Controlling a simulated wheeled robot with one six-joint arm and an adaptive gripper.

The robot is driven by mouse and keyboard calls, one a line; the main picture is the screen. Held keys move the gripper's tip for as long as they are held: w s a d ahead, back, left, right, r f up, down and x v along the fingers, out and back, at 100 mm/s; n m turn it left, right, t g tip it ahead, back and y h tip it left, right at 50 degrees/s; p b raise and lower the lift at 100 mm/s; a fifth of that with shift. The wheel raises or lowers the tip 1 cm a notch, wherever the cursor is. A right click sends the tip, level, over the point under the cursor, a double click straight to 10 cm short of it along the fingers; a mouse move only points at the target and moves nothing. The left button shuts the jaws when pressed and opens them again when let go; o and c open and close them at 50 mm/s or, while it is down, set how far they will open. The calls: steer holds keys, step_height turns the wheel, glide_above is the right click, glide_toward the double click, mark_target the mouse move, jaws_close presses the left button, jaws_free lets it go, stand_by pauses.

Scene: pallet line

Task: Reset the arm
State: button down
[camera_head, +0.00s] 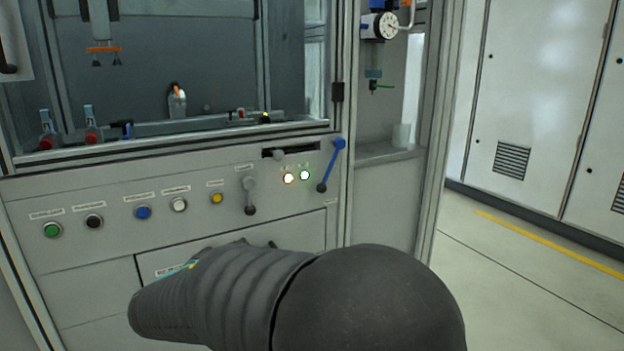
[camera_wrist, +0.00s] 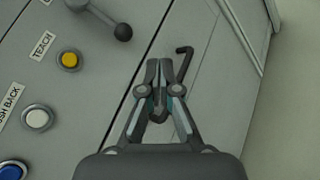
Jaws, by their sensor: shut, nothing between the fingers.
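My gripper (camera_wrist: 160,92) shows in the wrist view, with its fingers together and nothing between them. It is in front of the grey lower panel of the cabinet, close to a dark bent handle (camera_wrist: 184,66). I cannot tell whether it touches the handle. In the head view my dark arm (camera_head: 290,295) covers the lower middle, and the gripper itself is hidden there.
The control panel (camera_head: 110,235) has green, black, blue, white and yellow buttons, a grey lever (camera_head: 249,196) and a blue lever (camera_head: 331,165). Two lamps (camera_head: 296,176) are lit. A gauge (camera_head: 387,25) hangs upper right. Open floor (camera_head: 540,290) lies at the right.

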steer(key=s+d+f+m+g, duration=0.5)
steer(key=s+d, duration=0.2)
steer(key=d, duration=0.2)
steer(key=s+d+f+m+g, duration=0.5)
steer(key=s+d, duration=0.1)
steer(key=d, duration=0.3)
steer(key=s+d+r+m+y+p, duration=0.1)
steer(key=s+d+r+m+y, duration=0.1)
steer(key=s+d+m, duration=0.5)
steer(key=s+d+r+m+y+p, duration=0.1)
steer(key=s+d+r+m+y, duration=0.2)
steer(key=s+d+r+m, duration=0.2)
steer(key=s+d+m, duration=0.1)
steer(key=s+d, duration=0.1)
steer(key=d, duration=0.1)
steer(key=shift+d+m+p, duration=0.4)
steer(key=shift+s+r, duration=0.1)
